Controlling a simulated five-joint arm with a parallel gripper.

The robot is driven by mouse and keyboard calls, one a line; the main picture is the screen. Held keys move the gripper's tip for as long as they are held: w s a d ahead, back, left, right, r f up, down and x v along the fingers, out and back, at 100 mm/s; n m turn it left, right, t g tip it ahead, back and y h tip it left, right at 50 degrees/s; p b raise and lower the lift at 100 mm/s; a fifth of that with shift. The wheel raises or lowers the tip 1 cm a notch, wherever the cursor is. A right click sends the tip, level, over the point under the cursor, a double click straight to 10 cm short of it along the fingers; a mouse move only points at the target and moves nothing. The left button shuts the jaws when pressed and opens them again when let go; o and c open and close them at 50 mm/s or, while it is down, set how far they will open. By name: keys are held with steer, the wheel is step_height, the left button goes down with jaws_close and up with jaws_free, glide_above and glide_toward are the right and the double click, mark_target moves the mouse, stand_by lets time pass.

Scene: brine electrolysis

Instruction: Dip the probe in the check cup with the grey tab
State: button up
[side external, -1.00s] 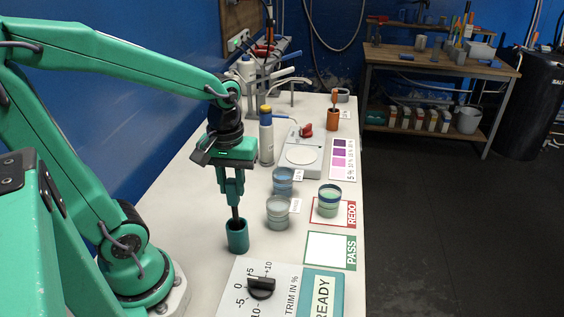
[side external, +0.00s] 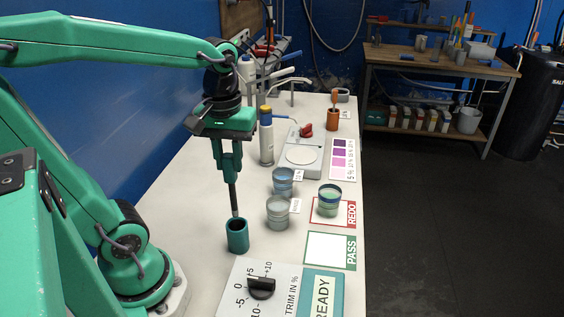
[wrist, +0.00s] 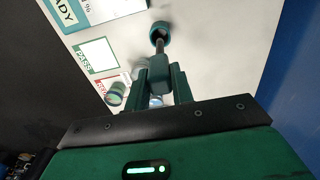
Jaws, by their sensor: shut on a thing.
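My gripper (side external: 231,178) is shut on a dark, thin probe (side external: 234,200) and holds it upright. The probe's lower tip is at the mouth of the teal holder (side external: 237,238); I cannot tell whether it is just inside or just above. The wrist view also shows the probe (wrist: 160,47) pointing at the holder (wrist: 159,28). A cup with a grey band (side external: 278,214) stands right of the holder with a small label beside it. A blue cup (side external: 283,182) stands behind it. A green cup with a blue band (side external: 329,202) sits on the REDO square.
The PASS square (side external: 328,250) is empty. A trim dial (side external: 261,288) and a READY panel (side external: 323,295) lie at the front.

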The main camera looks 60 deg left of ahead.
steer(key=w+a+r, duration=0.1)
steer(key=w+a, duration=0.4)
steer(key=w, duration=0.5)
steer(key=w+a+r, duration=0.1)
steer(key=w+a, duration=0.4)
steer(key=w, duration=0.5)
steer(key=shift+w+a+r, duration=0.3)
steer(key=shift+a+r, duration=0.05)
steer(key=shift+r, duration=0.05)
steer(key=shift+f, duration=0.15)
step_height(320, 180, down, 12)
stand_by(1.4)
stand_by(3.0)
